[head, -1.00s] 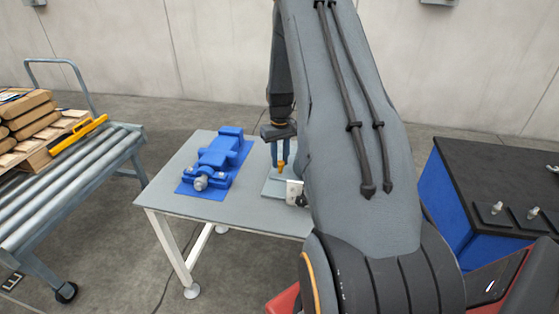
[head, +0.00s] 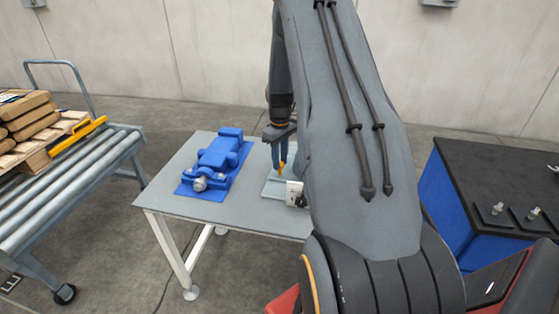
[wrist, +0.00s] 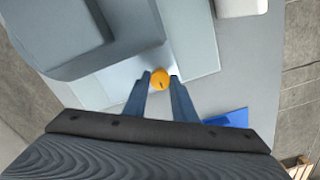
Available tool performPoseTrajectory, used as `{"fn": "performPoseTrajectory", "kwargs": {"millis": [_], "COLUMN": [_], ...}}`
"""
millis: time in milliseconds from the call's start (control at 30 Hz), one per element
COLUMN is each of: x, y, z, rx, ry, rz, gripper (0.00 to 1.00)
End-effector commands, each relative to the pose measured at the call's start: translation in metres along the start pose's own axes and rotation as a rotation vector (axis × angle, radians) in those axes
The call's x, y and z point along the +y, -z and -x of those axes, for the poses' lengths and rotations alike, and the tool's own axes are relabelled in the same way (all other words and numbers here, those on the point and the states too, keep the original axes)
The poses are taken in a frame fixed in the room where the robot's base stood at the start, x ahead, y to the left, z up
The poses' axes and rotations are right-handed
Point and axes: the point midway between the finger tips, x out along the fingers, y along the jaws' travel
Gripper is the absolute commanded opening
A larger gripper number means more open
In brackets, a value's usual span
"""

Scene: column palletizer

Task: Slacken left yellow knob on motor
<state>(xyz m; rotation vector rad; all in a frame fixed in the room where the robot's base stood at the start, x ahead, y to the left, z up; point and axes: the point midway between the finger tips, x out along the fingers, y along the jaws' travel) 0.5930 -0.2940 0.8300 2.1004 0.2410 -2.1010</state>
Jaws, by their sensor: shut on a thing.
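The yellow knob (wrist: 160,80) sits between my gripper's two blue fingertips in the wrist view, close to the grey motor body (wrist: 75,35). My gripper (wrist: 160,82) is shut on the knob. In the head view my gripper (head: 279,162) points down over the light base plate (head: 274,187), with a bit of yellow at its tips. My arm hides most of the motor in the head view, and only a pale box at its near end (head: 294,194) shows.
A blue machine (head: 217,160) lies on a blue mat on the left of the grey table (head: 180,207). A roller conveyor (head: 75,175) with a loaded pallet stands at left. A blue cabinet with a dark top (head: 500,175) stands at right.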

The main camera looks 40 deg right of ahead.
Motion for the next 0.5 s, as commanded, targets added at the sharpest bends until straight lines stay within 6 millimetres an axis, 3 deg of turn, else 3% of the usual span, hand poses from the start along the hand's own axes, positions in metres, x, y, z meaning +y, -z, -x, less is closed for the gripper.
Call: {"fn": "performPoseTrajectory", "kwargs": {"millis": [200,233,300,500], "x": [0.0004,0.0004,0.0004,-0.0002], "y": [-0.0004,-0.0005,-0.0003,0.0002], "z": [0.0005,0.0005,0.0005,0.0002], "rx": [0.000,0.000,0.000,0.000], "ry": [0.000,0.000,0.000,0.000], "rz": [-0.001,-0.001,-0.001,0.000], "gripper": [0.02,0.28,0.40,0.43]}}
